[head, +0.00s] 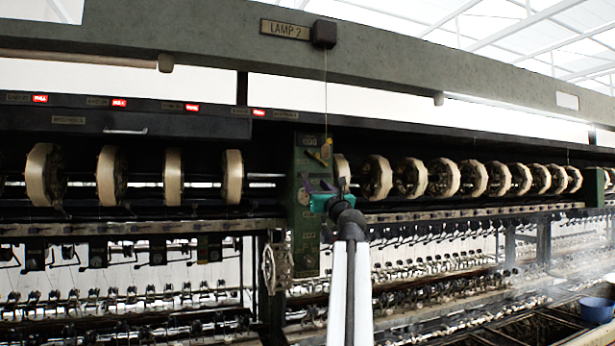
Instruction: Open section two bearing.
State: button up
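A green upright post (306,240) stands between two runs of reels, with a small plate near its top. A small yellowish lever-like part (322,153) sits on the post's upper face, likely at the bearing; the bearing itself is partly hidden and I cannot tell its state. My gripper (319,182), with a teal body and dark purple fingers, is in front of the post just below that part. Its fingers look spread apart with nothing seen between them. I cannot tell whether they touch the post.
Pale reels (173,177) line the left section and more reels (376,178) run to the right. A beam above carries a LAMP 2 plate (285,29) and a dark box (324,34) with a hanging cord. Basins and a blue bowl (597,310) are at lower right.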

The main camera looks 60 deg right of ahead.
aim_at(305, 174)
jog(key=shift+p+x, duration=1.05)
jog(key=shift+x, duration=3.05)
grip_shut()
